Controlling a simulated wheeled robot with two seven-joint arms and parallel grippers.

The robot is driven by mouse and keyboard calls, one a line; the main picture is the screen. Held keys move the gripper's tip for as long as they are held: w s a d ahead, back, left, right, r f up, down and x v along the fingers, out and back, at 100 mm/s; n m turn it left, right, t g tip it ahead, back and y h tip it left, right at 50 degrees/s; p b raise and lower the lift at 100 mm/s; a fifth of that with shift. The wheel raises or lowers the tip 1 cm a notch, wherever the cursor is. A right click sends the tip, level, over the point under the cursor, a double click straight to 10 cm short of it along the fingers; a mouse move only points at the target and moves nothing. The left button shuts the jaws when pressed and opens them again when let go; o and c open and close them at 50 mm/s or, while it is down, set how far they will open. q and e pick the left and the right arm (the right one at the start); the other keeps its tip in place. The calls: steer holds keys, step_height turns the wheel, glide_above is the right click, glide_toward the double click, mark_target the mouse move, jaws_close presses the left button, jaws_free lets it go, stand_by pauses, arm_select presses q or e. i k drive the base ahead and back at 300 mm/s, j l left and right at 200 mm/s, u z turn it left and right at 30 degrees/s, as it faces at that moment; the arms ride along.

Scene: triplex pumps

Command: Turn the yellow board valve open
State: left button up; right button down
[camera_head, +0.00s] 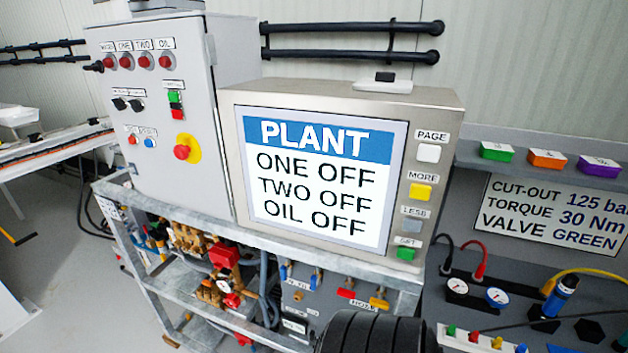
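The valve board (325,305) is a grey panel below the plant screen, on the lower part of the metal frame. A yellow valve handle (379,302) sits at its right end, lying roughly level and tilted slightly down to the right. A red handle (346,293) is just left of it, and blue handles are further left. I cannot tell from the handle whether the yellow valve is open. Neither of my grippers is in view.
The screen (318,180) reads PLANT, ONE OFF, TWO OFF, OIL OFF. A control cabinet (160,120) stands left of it. Right is a bench with gauges (457,286) and a sign (550,215) reading VALVE GREEN. A black ribbed shape rises at the bottom, just below the yellow handle.

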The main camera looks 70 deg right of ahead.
mark_target(379, 304)
steer(key=z, duration=2.3)
